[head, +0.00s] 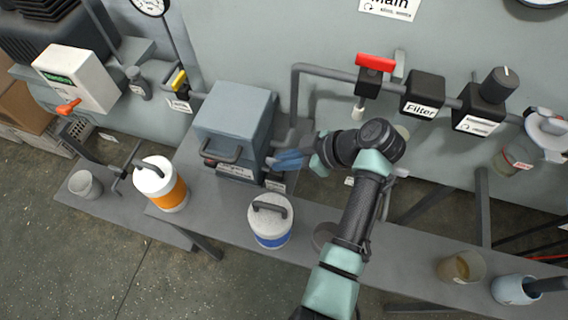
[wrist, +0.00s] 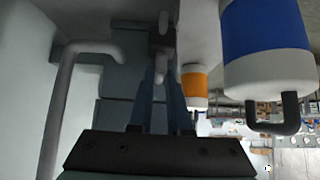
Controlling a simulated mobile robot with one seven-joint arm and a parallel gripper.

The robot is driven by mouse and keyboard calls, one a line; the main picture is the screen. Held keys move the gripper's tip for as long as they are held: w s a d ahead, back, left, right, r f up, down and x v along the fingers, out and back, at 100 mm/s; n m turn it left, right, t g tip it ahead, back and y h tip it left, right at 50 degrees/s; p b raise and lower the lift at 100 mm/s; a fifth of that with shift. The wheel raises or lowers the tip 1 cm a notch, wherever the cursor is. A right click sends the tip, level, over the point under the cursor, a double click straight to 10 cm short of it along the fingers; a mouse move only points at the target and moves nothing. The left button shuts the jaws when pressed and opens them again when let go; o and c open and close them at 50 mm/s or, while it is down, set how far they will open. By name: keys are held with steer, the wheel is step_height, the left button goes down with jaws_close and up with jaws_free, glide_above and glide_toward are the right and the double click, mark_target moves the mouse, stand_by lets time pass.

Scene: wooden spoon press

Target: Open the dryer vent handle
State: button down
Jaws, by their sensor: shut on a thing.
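The grey-blue box (head: 232,112), which I take to be the dryer, stands on the bench in the head view. A dark bar handle (head: 222,155) is on its front. My gripper (head: 274,163) is at the box's lower right side, with its blue fingers pointing left. In the wrist view, my gripper (wrist: 161,72) has its fingers closed around a small grey handle (wrist: 162,45), which I take to be the vent handle. I cannot tell how far the vent is turned.
A white and blue lidded canister (head: 270,222) stands just in front of my gripper. An orange and white canister (head: 160,185) is to the left. A grey pipe (head: 296,95) rises behind my gripper to a red-handled valve (head: 375,63). Cups stand at the bench's right end.

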steer(key=shift+n+g, duration=0.3)
steer(key=shift+n, duration=0.1)
steer(key=c, duration=0.9)
jaws_free()
steer(key=shift+o, duration=0.2)
steer(key=shift+d+r, duration=0.1)
steer(key=p+v, duration=0.3)
steer(key=v, duration=0.9)
steer(key=shift+d+r, duration=0.2)
steer(key=shift+d, duration=0.1)
steer(key=shift+s, duration=0.1)
